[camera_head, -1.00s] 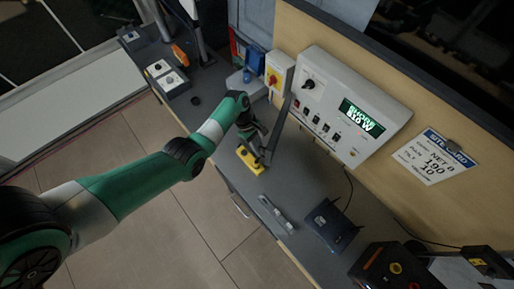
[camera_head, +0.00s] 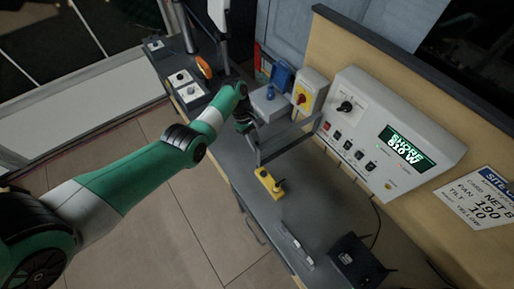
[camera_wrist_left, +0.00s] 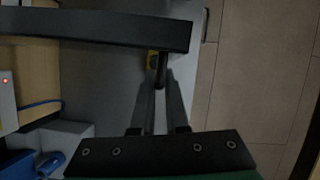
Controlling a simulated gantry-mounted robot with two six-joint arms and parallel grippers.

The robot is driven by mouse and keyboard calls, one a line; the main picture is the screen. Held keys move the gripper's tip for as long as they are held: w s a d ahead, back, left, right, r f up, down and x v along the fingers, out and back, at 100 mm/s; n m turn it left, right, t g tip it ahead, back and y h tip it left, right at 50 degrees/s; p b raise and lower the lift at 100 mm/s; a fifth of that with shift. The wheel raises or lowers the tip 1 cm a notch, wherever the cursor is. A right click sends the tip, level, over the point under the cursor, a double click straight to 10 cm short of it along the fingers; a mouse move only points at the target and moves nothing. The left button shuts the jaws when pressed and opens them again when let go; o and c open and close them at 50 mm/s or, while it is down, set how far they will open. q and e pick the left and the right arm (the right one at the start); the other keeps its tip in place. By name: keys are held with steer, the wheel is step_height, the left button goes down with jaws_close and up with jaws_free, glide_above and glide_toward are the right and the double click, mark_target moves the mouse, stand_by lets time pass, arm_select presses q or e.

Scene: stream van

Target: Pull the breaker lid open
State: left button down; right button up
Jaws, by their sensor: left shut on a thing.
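The breaker lid (camera_head: 288,136) is a dark grey frame standing out from the left part of the grey control panel (camera_head: 395,132), over the counter. The row of breaker switches (camera_head: 352,144) on the panel front is exposed. My left gripper (camera_head: 251,132) is at the lid's outer end, away from the panel. In the left wrist view the lid (camera_wrist_left: 95,28) crosses the top as a dark bar. There the left gripper's fingers (camera_wrist_left: 160,88) are shut on its short dark handle (camera_wrist_left: 160,66). The exact finger contact is dim. My right gripper is not in view.
A yellow block with dark knobs (camera_head: 268,183) lies on the counter below the lid. A red-and-yellow switch box (camera_head: 307,94) and blue socket (camera_head: 281,75) are beside the panel. A grey bracket (camera_head: 295,243) and a dark box (camera_head: 354,262) lie nearer the front.

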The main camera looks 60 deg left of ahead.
arm_select(q)
steer(key=shift+f, duration=0.1)
steer(key=c, duration=1.2)
jaws_free()
steer(key=shift+d, duration=0.1)
steer(key=p+v, duration=0.1)
steer(key=v, duration=1)
steer(key=shift+a+r, duration=0.25)
steer(key=shift+r, duration=0.05)
